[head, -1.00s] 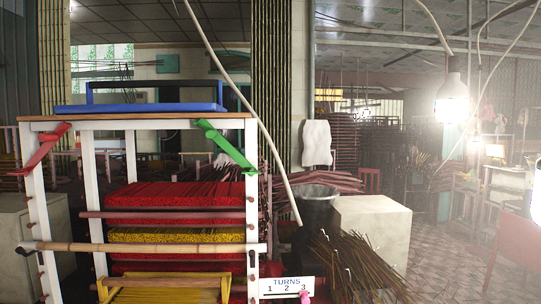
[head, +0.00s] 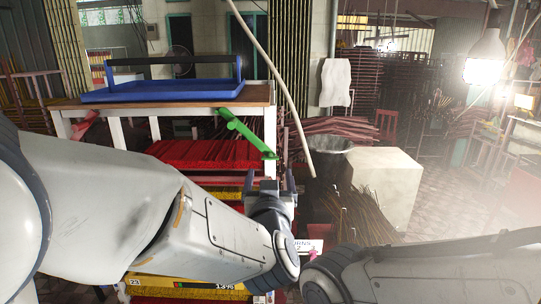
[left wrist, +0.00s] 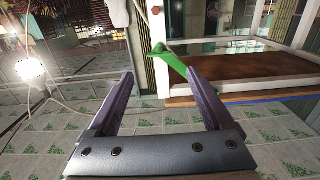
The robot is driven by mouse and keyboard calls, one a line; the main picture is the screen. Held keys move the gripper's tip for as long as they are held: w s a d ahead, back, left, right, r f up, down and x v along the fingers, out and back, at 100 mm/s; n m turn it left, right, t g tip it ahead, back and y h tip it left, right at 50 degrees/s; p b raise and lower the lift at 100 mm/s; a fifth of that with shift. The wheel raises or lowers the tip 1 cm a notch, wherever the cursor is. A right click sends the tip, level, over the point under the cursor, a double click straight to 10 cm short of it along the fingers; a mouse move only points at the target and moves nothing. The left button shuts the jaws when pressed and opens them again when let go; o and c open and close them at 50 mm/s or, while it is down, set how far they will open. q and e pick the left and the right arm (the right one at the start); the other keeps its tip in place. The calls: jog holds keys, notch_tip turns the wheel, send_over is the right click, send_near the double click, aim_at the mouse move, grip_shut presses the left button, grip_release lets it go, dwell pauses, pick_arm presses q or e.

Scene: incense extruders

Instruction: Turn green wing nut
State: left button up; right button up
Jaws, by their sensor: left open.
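The green wing nut (head: 245,133) is a long tilted bar at the right front corner of the white-legged rack, sloping down to the right in the head view. In the left wrist view the green wing nut (left wrist: 172,62) shows beyond the fingers, near the right fingertip. My left gripper (head: 270,182) is open and empty, below the wing nut and apart from it in the head view. Both its fingers (left wrist: 159,76) show spread in the left wrist view. My right arm comes in at the lower right; its gripper does not show.
A blue tray (head: 160,92) stands on the wooden rack top (head: 257,96). A red wing nut (head: 85,123) is at the rack's left corner. A partly hidden turns sign (head: 304,246) is beside my left gripper. A pale block (head: 385,185) and incense bundles stand to the right.

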aim_at(270, 159)
pick_arm(q)
jog(key=w+p, duration=0.3)
jog(key=w, duration=0.4)
jog(key=shift+w+r, duration=0.1)
jog(key=shift+r, duration=0.05)
jog(key=shift+w, duration=0.5)
